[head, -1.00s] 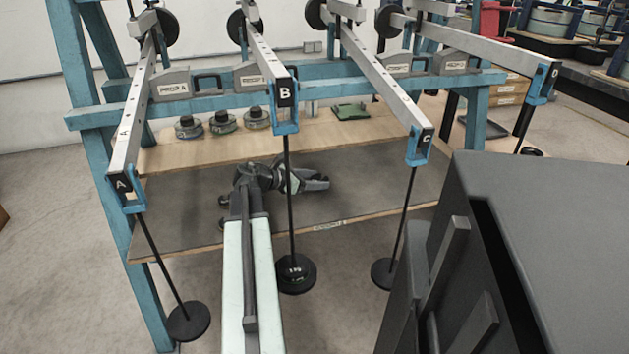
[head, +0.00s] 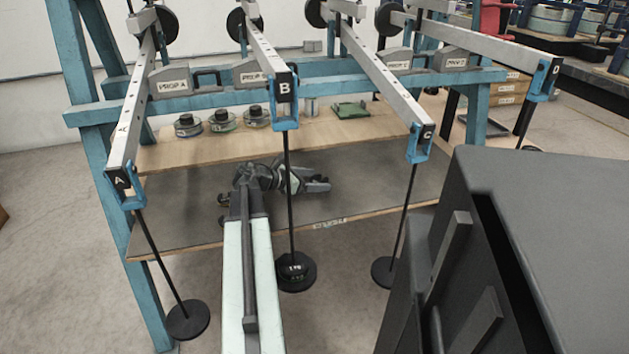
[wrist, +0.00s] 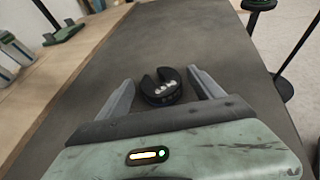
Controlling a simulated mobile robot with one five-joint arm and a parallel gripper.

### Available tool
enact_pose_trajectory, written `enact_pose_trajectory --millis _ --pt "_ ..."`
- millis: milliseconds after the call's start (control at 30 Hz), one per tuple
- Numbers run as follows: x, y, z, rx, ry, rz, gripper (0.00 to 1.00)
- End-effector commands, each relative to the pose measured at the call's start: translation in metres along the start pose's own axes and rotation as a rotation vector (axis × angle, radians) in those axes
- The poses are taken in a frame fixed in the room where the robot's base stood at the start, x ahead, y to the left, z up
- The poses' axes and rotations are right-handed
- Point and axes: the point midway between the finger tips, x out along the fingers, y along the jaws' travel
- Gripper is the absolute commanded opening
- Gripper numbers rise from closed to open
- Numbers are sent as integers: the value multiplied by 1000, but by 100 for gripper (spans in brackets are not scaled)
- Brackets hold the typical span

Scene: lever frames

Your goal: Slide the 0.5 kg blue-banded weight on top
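My gripper (head: 322,185) is low over the grey lower shelf (head: 400,190), pointing right in the head view. In the wrist view my gripper (wrist: 160,88) is open, its two fingers apart. A black slotted weight (wrist: 162,92) with a pale label lies on the grey surface between and just beyond the fingertips. I see no blue band on it, and I cannot make it out in the head view. Hanger B carries a black weight stack (head: 296,272) with a white label. Three banded weights stand on the wooden shelf: left (head: 187,127), middle (head: 222,123), right (head: 257,118).
Levers A (head: 130,150), B (head: 268,60), C (head: 395,95) and D (head: 490,48) overhang the front. Rods hang from them, with discs under A (head: 187,320) and C (head: 386,272). A green tray (head: 351,110) lies on the wooden shelf. Small dark objects show left of my arm.

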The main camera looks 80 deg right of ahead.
Motion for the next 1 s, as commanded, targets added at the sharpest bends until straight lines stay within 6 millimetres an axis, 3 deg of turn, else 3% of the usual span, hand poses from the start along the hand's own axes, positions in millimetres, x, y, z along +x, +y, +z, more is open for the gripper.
enact_pose_trajectory --millis 333,700,1000 --pt "-3 0 0 1 3 1 80" --pt "-68 0 2 -1 1 2 80" --pt "-78 0 0 1 1 0 80"
